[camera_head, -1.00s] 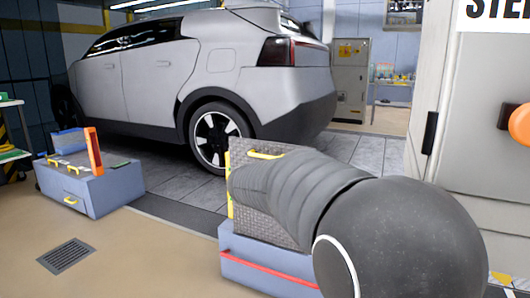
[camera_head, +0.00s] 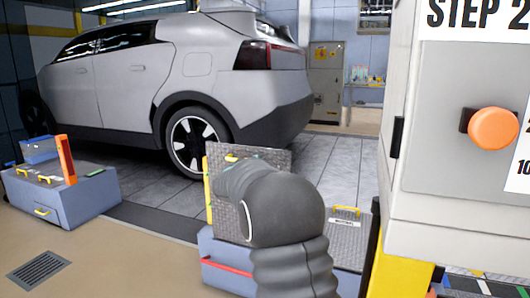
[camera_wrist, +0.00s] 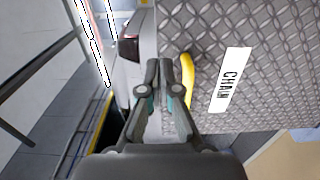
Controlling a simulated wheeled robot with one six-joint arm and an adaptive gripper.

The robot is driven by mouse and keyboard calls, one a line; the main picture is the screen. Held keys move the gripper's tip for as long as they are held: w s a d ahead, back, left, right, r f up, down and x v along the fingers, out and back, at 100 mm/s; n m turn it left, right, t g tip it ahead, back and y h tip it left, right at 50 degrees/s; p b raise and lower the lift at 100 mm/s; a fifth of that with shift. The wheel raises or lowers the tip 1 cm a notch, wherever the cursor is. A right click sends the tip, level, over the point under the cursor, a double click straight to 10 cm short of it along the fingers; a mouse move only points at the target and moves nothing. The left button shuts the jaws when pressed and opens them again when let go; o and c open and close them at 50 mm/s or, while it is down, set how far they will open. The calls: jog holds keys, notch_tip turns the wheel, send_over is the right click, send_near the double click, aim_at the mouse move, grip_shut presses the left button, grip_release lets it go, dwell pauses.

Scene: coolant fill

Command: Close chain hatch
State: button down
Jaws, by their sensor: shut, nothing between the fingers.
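The chain hatch is a grey diamond-plate lid (camera_head: 278,160) that stands raised on the blue floor box (camera_head: 222,252) in the head view. In the wrist view the hatch plate (camera_wrist: 268,42) fills the right side, with a white CHAIN label (camera_wrist: 230,80) and a yellow handle (camera_wrist: 187,78). My gripper (camera_wrist: 165,66) is shut, its fingertips beside the handle and near the plate's edge. I cannot tell whether the fingertips touch the plate.
A second lid with a yellow handle (camera_head: 346,211) lies flat to the right. A cabinet with an orange button (camera_head: 493,128) stands at the right. A grey car (camera_head: 170,75) is behind. Another blue box (camera_head: 62,192) stands at the left, with open floor between.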

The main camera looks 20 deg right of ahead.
aim_at(268, 150)
jog(key=p+x, duration=0.1)
jog(key=x, duration=0.6)
